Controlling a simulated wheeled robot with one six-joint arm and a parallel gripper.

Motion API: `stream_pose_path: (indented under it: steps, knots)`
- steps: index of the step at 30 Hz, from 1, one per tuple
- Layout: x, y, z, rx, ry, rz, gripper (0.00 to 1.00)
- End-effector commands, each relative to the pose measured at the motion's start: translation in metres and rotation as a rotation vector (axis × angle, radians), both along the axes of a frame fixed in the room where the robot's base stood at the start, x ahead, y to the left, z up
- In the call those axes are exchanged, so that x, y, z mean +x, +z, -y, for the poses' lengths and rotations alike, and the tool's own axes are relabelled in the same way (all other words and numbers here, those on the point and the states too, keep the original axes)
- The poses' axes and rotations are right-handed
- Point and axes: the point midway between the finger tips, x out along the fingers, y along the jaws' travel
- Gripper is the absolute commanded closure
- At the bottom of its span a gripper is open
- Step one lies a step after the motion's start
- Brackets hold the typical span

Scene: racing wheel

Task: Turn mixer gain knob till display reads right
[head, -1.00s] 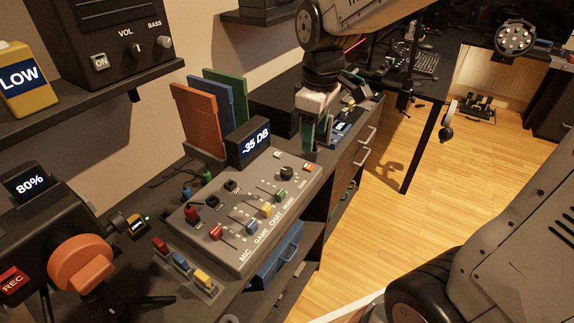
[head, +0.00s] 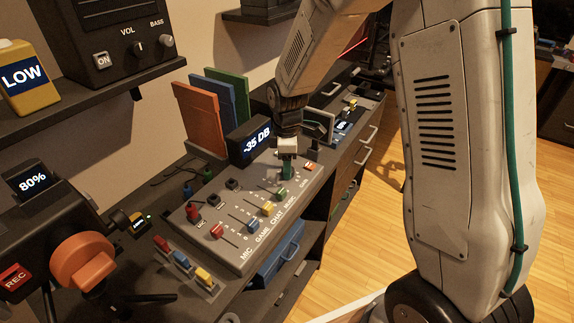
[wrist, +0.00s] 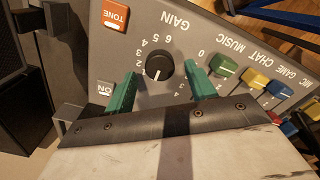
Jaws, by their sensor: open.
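In the head view my gripper (head: 287,172) is over the mixer's far right part and hides the knob.
The green slider (wrist: 223,67) is close beside the right finger in the wrist view. An orange TONE button (wrist: 115,15) and a white ON button (wrist: 105,89) are nearby. Orange, blue and green upright panels (head: 201,119) stand behind the mixer.

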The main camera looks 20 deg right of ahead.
Motion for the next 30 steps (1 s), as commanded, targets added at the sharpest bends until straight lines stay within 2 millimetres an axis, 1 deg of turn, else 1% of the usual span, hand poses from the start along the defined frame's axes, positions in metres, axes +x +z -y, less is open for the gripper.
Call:
stream_pose_path:
  steps: [1, 4, 12, 14, 15, 17, 25, 30]
  knots:
    - [-0.0005, -0.0049, 0.0000, 0.000, 0.000, -0.002, 0.44]
    - [-0.0004, -0.0102, 0.0001, 0.000, -0.001, 0.000, 0.44]
    - [-0.0004, -0.0115, 0.0001, 0.000, -0.001, 0.000, 0.44]
    - [-0.0004, -0.0114, 0.0001, 0.000, -0.001, 0.000, 0.61]
    - [-0.0004, -0.0114, 0.0001, 0.000, -0.001, 0.000, 0.72]
    - [-0.0004, -0.0113, 0.0001, 0.000, -0.001, 0.000, 0.89]
    - [-0.0004, -0.0111, 0.0001, 0.000, -0.014, 0.000, 0.89]
    - [-0.0001, -0.0110, 0.0002, 0.000, -0.069, 0.000, 0.89]
